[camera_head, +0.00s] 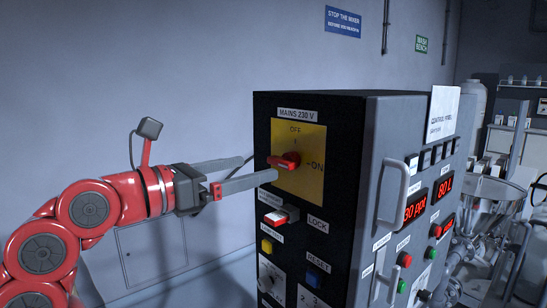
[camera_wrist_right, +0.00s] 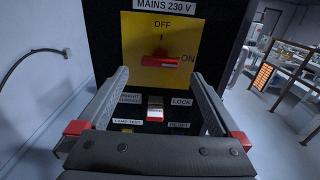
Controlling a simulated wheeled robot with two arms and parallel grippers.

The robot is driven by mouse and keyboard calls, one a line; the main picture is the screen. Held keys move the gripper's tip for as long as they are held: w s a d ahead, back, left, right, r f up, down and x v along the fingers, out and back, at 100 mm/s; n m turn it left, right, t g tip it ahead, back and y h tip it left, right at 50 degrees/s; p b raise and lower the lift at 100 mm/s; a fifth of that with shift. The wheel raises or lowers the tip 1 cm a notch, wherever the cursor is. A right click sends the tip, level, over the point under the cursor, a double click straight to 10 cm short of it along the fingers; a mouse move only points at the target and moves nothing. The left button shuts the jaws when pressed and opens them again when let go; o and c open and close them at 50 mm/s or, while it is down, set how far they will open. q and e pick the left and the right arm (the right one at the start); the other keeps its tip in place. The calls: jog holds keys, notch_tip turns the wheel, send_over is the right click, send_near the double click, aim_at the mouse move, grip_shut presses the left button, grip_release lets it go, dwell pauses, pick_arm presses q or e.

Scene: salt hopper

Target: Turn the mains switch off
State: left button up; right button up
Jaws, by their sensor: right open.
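The mains switch is a red handle (camera_head: 285,160) on a yellow plate (camera_head: 312,140) under a "MAINS 230 V" label. In the right wrist view the handle (camera_wrist_right: 162,62) lies horizontal, with its right end towards ON; OFF is marked above it. My right gripper (camera_head: 260,167) is open and empty, just in front of the plate. In the wrist view its fingers (camera_wrist_right: 160,75) stand wide apart, one to each side of the handle and slightly below it. I see no contact with the handle. My left gripper is not in view.
Below the switch are a red-and-white LOCK rocker (camera_head: 281,215), a yellow button (camera_head: 267,246) and a blue RESET button (camera_head: 315,278). A grey door handle (camera_head: 393,194) juts from the cabinet's right face. A cable runs along the wall at left in the wrist view.

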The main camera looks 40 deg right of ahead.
aim_at(277, 162)
jog(key=d, duration=0.6)
jog(key=shift+w+d+p, duration=0.15)
jog(key=shift+w+p, duration=0.1)
jog(key=shift+p, duration=0.15)
jog(key=c, duration=1.2)
jog(key=shift+c, duration=0.2)
